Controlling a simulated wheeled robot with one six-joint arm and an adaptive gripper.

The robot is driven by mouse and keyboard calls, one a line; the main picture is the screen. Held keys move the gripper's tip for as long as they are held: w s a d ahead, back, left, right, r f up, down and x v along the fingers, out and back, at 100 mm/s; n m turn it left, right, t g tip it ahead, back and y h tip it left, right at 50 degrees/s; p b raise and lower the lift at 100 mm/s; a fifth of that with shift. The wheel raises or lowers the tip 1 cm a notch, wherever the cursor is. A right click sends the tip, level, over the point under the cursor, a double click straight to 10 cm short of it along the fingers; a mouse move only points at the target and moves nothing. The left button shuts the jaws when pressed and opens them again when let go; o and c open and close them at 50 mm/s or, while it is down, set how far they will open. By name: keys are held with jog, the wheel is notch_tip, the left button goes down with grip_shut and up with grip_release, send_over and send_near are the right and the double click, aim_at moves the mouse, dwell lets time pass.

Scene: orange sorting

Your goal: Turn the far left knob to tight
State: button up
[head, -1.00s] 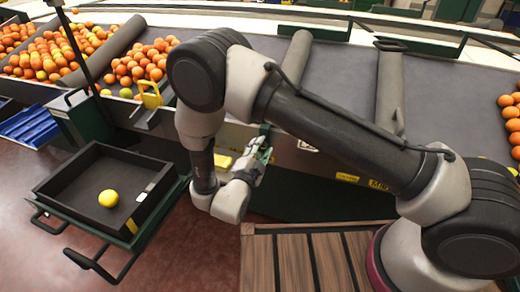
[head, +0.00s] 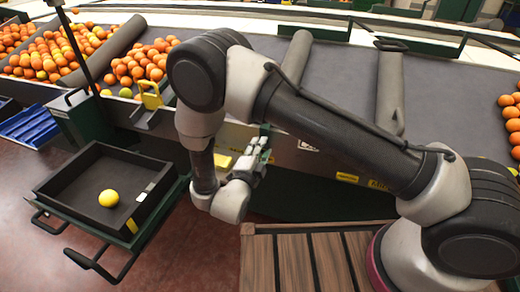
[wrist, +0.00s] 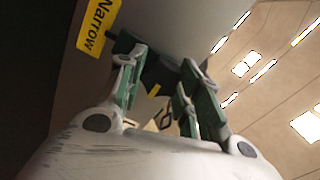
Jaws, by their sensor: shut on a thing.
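My gripper (head: 257,157) is at the front side of the conveyor, below its edge, left of the middle in the head view. In the wrist view my gripper (wrist: 165,72) has its two green-and-grey fingers on either side of a dark knob (wrist: 157,75) and is shut on it. The knob has a short yellow mark on it. A yellow label reading "Narrow" (wrist: 97,24) is on the panel just left of the knob. In the head view the knob is hidden behind my gripper.
A dark tray (head: 60,190) with one yellow fruit (head: 108,198) stands at the left. Oranges (head: 75,50) lie on the conveyor (head: 345,70) at far left. A wooden slatted platform (head: 300,262) is below my arm. Yellow labels (head: 347,178) mark the conveyor's front.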

jog(key=o, duration=0.9)
jog(key=shift+s+d+f, duration=0.1)
jog(key=shift+d+f, duration=0.05)
jog(key=shift+f, duration=0.1)
jog(key=shift+o, duration=0.8)
jog(key=shift+r, duration=0.15)
jog(key=v, duration=1.2)
